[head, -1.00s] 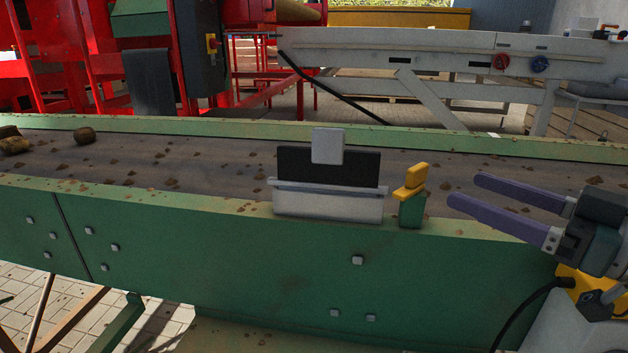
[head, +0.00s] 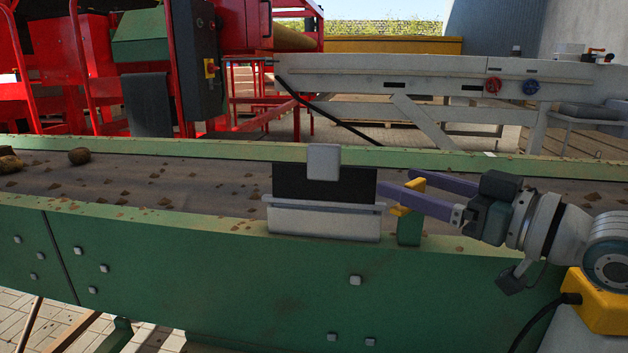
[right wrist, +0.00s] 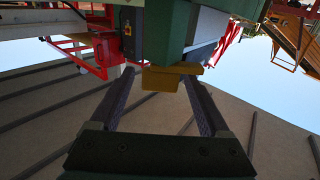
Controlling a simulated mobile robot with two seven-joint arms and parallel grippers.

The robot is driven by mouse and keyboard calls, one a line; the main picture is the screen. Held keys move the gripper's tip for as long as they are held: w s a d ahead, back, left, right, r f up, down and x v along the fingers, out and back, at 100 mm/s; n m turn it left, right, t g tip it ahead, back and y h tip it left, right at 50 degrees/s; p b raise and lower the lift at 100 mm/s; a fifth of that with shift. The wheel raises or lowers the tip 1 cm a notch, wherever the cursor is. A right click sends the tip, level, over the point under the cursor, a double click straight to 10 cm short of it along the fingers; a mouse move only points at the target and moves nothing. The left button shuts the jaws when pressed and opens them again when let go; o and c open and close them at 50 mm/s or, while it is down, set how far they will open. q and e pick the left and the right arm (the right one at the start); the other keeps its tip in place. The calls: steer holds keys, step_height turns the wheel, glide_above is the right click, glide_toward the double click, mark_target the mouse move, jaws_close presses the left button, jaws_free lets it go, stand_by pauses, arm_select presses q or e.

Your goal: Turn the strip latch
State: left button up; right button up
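The yellow latch (head: 401,211) sits on a short green post (head: 409,232) at the near edge of the conveyor. Beside it on the left, a black strip (head: 345,186) with a light grey block (head: 323,162) on top stands behind a grey plate (head: 325,221). My right gripper (head: 396,182) reaches in from the right with its purple fingers at the latch and partly hides it. In the right wrist view, the yellow latch (right wrist: 165,78) shows between the fingers of the open gripper (right wrist: 165,84), with gaps on both sides. My left gripper is out of view.
The conveyor belt (head: 215,187) carries dirt clumps and a few potatoes (head: 79,156) at the far left. Its green side wall (head: 200,270) runs across the front. A grey frame (head: 410,80) and red machinery (head: 250,30) stand behind.

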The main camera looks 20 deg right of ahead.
jaws_close()
steer(key=shift+r+p, duration=0.15)
steer(key=shift+p, duration=0.4)
steer(key=m+h+p, duration=0.2)
steer(key=h+p, duration=0.1)
steer(key=p, duration=0.1)
steer(key=m+t+h+p, duration=0.1)
steer(key=m+h+p, duration=0.2)
steer(key=h+p, duration=0.1)
steer(key=shift+r+h+p, duration=0.1)
steer(key=shift+h+p, duration=0.2)
steer(key=shift+p, duration=0.45)
steer(key=m+h, duration=0.1)
steer(key=h, duration=0.1)
steer(key=m+h+p, duration=0.1)
steer(key=h, duration=0.1)
steer(key=shift+a+f+m+g, duration=0.1)
steer(key=shift+f+m+g, duration=0.15)
steer(key=shift+m+g, duration=0.05)
steer(key=m+g+h, duration=0.1)
steer(key=h, duration=0.1)
steer(key=shift+m+h, duration=0.3)
steer(key=shift+m, duration=0.1)
steer(key=shift+m+g+h, duration=0.4)
steer(key=shift+m+h, duration=0.1)
steer(key=shift+h, duration=0.5)
